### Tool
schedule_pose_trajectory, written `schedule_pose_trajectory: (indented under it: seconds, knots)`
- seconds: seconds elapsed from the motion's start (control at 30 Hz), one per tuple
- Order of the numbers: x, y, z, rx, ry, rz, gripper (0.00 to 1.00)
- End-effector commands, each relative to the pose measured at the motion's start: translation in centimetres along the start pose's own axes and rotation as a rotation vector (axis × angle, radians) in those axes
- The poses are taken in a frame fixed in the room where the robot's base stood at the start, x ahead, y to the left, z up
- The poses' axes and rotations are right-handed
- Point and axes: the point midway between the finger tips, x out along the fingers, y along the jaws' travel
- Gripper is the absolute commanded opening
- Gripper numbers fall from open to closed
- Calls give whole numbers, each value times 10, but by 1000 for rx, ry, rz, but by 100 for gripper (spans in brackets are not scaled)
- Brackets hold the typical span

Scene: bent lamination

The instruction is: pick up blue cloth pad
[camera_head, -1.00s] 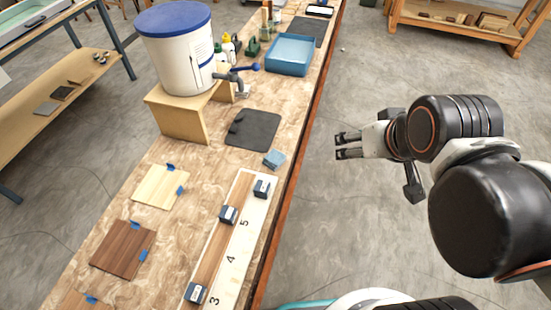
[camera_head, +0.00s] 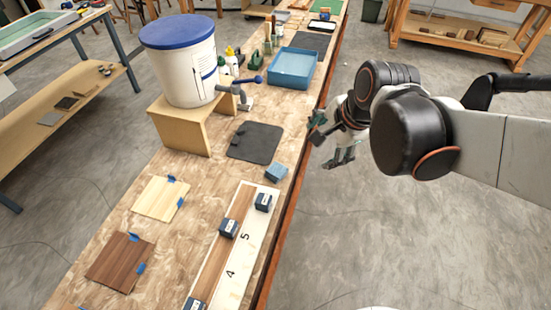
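The blue cloth pad (camera_head: 276,172) is a small light-blue block lying on the workbench (camera_head: 215,165), near its right edge. It is just past the far end of the numbered strip and in front of the dark mat. My gripper (camera_head: 328,141) is to the right of the pad and beyond the bench's edge, apart from the pad. Its fingers look spread, with nothing between them. Part of the gripper is hidden behind my own arm.
A dark mat (camera_head: 256,142) and a wooden stand (camera_head: 182,128) bearing a white bucket (camera_head: 183,70) are beyond the pad. Dark blue blocks (camera_head: 264,202) sit on the strip. A blue tray (camera_head: 293,68) stands farther back.

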Motion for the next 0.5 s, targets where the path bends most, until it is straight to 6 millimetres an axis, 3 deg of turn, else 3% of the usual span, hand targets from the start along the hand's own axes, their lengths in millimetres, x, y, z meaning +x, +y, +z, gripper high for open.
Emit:
schedule_pose_trajectory:
  seconds: [0.3,0.5]
  knots:
    - [83,-26,21,700,-81,110,75]
    - [120,-29,32,1003,-92,178,75]
